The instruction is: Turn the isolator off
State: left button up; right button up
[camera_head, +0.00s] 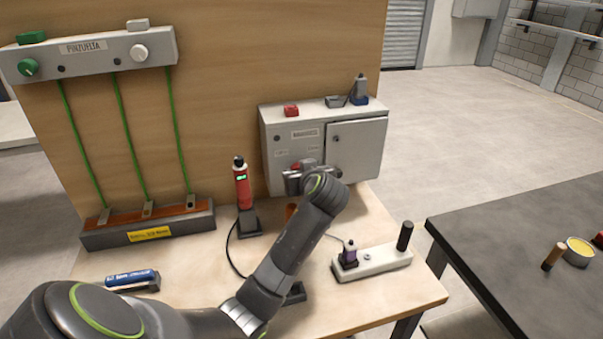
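A grey metal cabinet (358,148), which looks like the isolator box, stands at the back of the wooden table against the wooden panel. A small red part (295,166) shows on its lower front, largely hidden by my gripper; it may be the isolator's handle. My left gripper (292,180) is at the cabinet's lower left front, right by this red part. I cannot tell whether its fingers are open, shut or touching the part. My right gripper is not in view.
A red button (291,110) and a dark blue-based device (359,90) are on the cabinet's top. A red handheld tool (242,185) stands in a dark holder left of it. A white block (372,260) with a black peg lies front right. A dark table (520,240) is at right.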

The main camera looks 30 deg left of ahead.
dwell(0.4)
pick_arm(q)
jog(key=o, duration=1)
jog(key=shift+a+f, duration=0.1)
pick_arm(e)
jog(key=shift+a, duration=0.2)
